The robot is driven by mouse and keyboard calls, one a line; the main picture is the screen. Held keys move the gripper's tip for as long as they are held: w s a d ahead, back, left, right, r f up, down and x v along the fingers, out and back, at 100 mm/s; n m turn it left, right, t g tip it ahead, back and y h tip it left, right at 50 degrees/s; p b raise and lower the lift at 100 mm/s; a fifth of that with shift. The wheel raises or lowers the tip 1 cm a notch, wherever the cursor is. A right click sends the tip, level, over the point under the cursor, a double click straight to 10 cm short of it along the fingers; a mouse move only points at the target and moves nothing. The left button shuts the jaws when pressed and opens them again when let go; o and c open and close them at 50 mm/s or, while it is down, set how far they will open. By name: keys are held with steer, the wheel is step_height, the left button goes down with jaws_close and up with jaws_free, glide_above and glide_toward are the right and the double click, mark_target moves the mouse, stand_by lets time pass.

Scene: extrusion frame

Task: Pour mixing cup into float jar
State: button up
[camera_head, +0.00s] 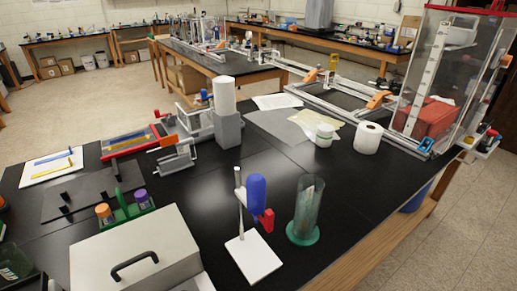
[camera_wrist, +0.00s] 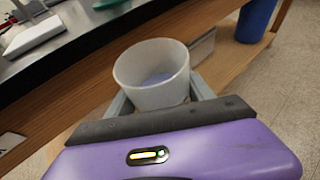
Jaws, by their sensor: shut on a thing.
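The mixing cup (camera_wrist: 152,82) is a translucent white cup with an open round mouth, seen in the wrist view. A little bluish-grey content shows at its bottom. My gripper (camera_wrist: 160,96) is shut on it, with a grey finger on either side. The cup is out past the table's front edge. A tall clear cylinder with a green base, which looks like the float jar (camera_head: 306,208), stands upright near the table's front edge in the head view. Something pale shows inside it. My gripper and the cup are not visible in the head view.
A white-based stand with a blue and red clamp (camera_head: 256,200) is just left of the jar. A grey case (camera_head: 135,250) and a green tube rack (camera_head: 128,212) are farther left. The black tabletop (camera_head: 375,195) right of the jar is clear.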

step_height(320, 180, up, 6)
steer(key=p, duration=0.7)
step_height(320, 180, down, 6)
steer(key=b, duration=0.7)
